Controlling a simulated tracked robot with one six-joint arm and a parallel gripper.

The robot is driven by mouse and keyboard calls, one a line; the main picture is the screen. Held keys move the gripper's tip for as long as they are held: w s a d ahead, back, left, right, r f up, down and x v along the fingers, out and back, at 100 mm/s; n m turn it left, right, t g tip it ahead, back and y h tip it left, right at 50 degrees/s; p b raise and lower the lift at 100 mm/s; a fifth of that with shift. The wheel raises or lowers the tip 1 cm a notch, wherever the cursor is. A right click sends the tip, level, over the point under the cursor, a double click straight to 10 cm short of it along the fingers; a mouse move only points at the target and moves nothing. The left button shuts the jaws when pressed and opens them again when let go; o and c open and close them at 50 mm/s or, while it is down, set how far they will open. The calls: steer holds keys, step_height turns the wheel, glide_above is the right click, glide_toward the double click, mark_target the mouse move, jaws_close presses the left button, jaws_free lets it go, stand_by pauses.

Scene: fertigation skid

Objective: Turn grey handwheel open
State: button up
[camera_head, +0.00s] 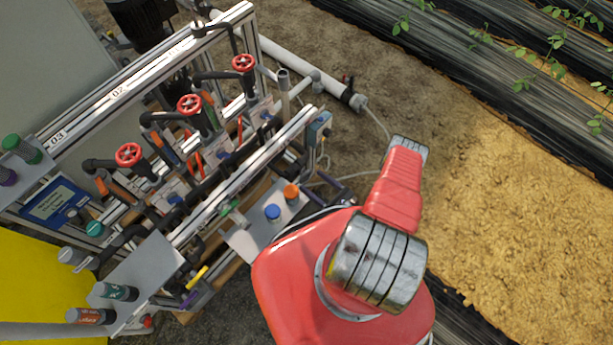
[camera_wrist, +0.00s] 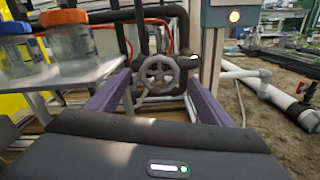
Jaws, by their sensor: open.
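The grey handwheel (camera_wrist: 159,74) is in the middle of the wrist view, a round spoked wheel facing me in front of dark pipes. My gripper (camera_wrist: 157,98) shows at the bottom of that view with its two purple fingers apart. One finger is on each side of the wheel in the picture, and the wheel looks beyond the fingertips. Nothing is between the fingers close to the palm. In the head view my red arm covers part of the skid's near right end. I cannot make out the grey handwheel there.
Three red handwheels (camera_head: 190,104) stand along the skid. A shelf (camera_wrist: 85,75) with orange-capped (camera_wrist: 66,35) and blue-capped (camera_wrist: 20,45) jars is close on the left. White pipes (camera_wrist: 262,83) lie further right.

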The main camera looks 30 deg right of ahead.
mark_target(307, 177)
steer(key=shift+x, duration=2.4)
steer(key=shift+c, duration=0.7)
steer(key=c, duration=0.9)
